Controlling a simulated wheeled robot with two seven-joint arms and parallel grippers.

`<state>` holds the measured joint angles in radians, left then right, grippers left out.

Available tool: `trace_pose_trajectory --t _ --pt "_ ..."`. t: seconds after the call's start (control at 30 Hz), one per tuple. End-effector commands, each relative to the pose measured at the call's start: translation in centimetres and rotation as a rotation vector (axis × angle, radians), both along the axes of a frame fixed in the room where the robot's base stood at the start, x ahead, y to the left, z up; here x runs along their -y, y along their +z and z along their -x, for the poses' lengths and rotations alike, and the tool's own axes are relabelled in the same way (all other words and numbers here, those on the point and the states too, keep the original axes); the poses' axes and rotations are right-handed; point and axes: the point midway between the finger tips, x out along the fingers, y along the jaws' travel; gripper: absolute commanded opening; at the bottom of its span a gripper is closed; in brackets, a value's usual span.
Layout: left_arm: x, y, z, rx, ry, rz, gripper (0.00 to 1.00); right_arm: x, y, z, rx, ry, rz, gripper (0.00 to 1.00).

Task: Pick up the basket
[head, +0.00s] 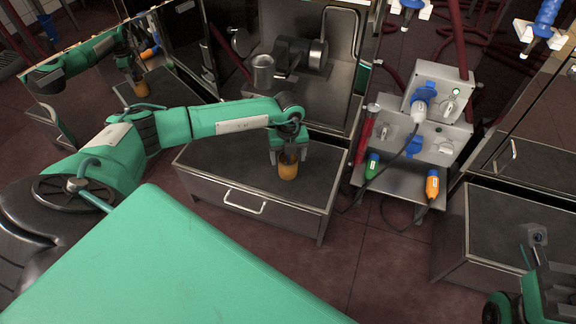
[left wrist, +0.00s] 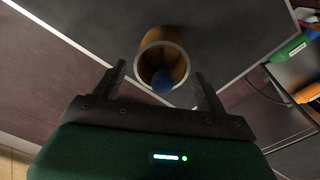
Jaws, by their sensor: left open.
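An orange, open-topped cylinder (head: 288,171), seemingly the basket, stands near the front right edge of the dark-topped metal cabinet (head: 215,160). My left gripper (head: 289,157) is right above it, pointing down.
A metal can (head: 262,74) and pump machinery (head: 300,57) are behind the cabinet. To the right, a stand (head: 400,182) holds grey socket boxes, cables, and green and orange plugs. Another cabinet (head: 505,235) is at the far right. A reflective panel at left mirrors my arm.

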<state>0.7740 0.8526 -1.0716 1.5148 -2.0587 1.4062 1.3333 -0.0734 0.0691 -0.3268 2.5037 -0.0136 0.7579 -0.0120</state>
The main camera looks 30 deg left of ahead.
Motion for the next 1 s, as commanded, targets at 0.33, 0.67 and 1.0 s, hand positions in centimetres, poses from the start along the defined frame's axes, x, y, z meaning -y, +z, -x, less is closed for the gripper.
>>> trace_pose_trajectory --t 0.33,0.67,1.0 --pt "0.0 -3.2 -0.1 0.001 -0.001 0.001 0.74 -0.9 0.4 -0.2 0.033 0.030 -0.001 0.36" --pt "0.0 -3.1 -0.1 0.000 -0.001 0.000 0.49 -0.9 0.4 -0.2 0.031 0.030 -0.002 0.36" --pt "0.0 -3.1 -0.1 0.001 -0.001 0.001 0.25 -0.9 0.5 -0.1 0.032 0.030 -0.002 0.36"
